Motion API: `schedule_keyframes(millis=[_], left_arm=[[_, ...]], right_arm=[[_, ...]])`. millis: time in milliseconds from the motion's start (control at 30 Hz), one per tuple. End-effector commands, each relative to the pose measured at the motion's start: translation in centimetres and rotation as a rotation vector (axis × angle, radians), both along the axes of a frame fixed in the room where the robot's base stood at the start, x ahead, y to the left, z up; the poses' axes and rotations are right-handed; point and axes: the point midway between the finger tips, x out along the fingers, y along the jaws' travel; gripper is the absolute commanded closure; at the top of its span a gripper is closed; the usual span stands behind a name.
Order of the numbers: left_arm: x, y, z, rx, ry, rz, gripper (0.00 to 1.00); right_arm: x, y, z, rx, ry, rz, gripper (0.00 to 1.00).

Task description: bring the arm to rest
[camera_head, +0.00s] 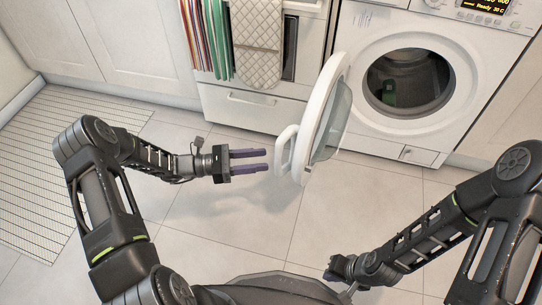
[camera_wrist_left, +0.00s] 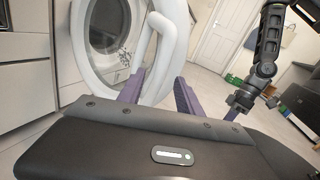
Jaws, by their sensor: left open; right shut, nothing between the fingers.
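My left gripper (camera_head: 262,161) is open and empty, its two purple fingers pointing right toward the open washer door (camera_head: 328,118). The fingertips are just left of the door's white handle (camera_head: 285,149), with a small gap in the head view. In the left wrist view the door handle (camera_wrist_left: 161,50) shows ahead, between the open fingers (camera_wrist_left: 158,92). My right gripper (camera_head: 336,268) is low at the bottom centre, near my base. It looks shut and empty; its fingertips are small and partly hidden.
The washer (camera_head: 437,65) stands under the counter, its drum (camera_head: 408,82) open with something greenish inside. An oven front with a striped towel (camera_head: 207,38) and a quilted cloth (camera_head: 257,42) is left of it. A ribbed mat (camera_head: 60,165) lies at left. Tiled floor is clear between.

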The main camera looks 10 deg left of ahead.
Motion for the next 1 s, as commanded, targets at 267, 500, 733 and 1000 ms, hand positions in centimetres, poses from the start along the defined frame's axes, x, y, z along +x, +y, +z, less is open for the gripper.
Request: schedule_keyframes(millis=[267,500,733,1000], left_arm=[[-0.7,1.8,0.0,0.0,0.0,-0.001,0.58],[-0.7,1.8,0.0,0.0,0.0,-0.001,0.58],[-0.7,1.8,0.1,0.0,0.0,-0.001,0.58],[-0.7,1.8,3.5,0.0,0.0,-0.001,0.58]], right_arm=[[-0.1,0.1,0.3,0.001,0.002,0.003,1.0],[-0.1,0.1,0.3,0.001,0.002,0.003,1.0],[-0.1,0.1,0.4,0.001,0.002,0.003,1.0],[-0.5,0.5,3.8,0.008,0.008,0.013,1.0]])
